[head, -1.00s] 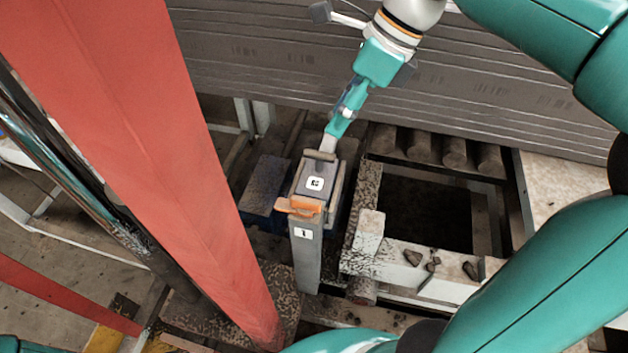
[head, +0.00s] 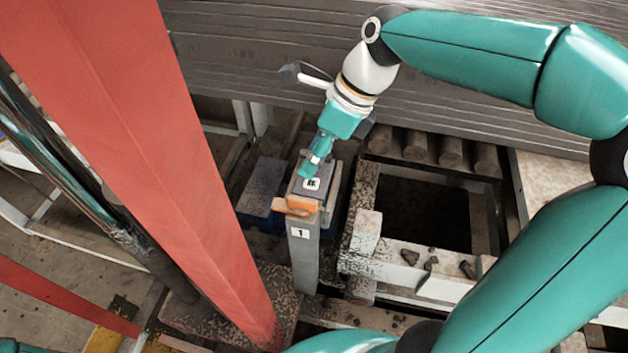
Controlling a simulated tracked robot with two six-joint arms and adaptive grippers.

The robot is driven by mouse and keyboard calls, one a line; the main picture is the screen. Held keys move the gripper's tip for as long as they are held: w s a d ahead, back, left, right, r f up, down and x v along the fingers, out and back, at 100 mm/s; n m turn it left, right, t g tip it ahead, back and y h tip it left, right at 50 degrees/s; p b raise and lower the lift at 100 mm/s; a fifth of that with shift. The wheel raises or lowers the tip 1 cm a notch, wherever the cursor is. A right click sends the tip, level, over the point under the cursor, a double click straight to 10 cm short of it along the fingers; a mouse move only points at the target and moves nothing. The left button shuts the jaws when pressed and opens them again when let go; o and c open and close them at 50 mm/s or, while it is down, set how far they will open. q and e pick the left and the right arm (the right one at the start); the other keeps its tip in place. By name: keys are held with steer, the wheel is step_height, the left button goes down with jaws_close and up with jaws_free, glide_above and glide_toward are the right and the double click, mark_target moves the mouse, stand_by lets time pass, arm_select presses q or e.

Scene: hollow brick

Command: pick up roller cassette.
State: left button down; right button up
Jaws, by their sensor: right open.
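The roller cassette appears to be the grey block with a white printed tag (head: 312,185), seated at the top of a grey post (head: 304,262) marked "1". An orange piece (head: 296,205) sits at its near end. My right gripper (head: 307,175) is over the block's far part, pointing down at it, with open jaws. It covers the far end of the block, and I cannot tell whether the fingers touch it. My left gripper is not in view.
A large red beam (head: 150,170) slants down just left of the post. A pale frame with rubble (head: 415,262) and a dark opening (head: 428,212) lie to the right. Rollers (head: 415,143) and a grey ribbed wall (head: 240,55) stand behind. A blue-grey block (head: 262,187) is left of the cassette.

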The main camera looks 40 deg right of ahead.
jaws_close()
stand_by(0.5)
steer(key=shift+r, duration=0.1)
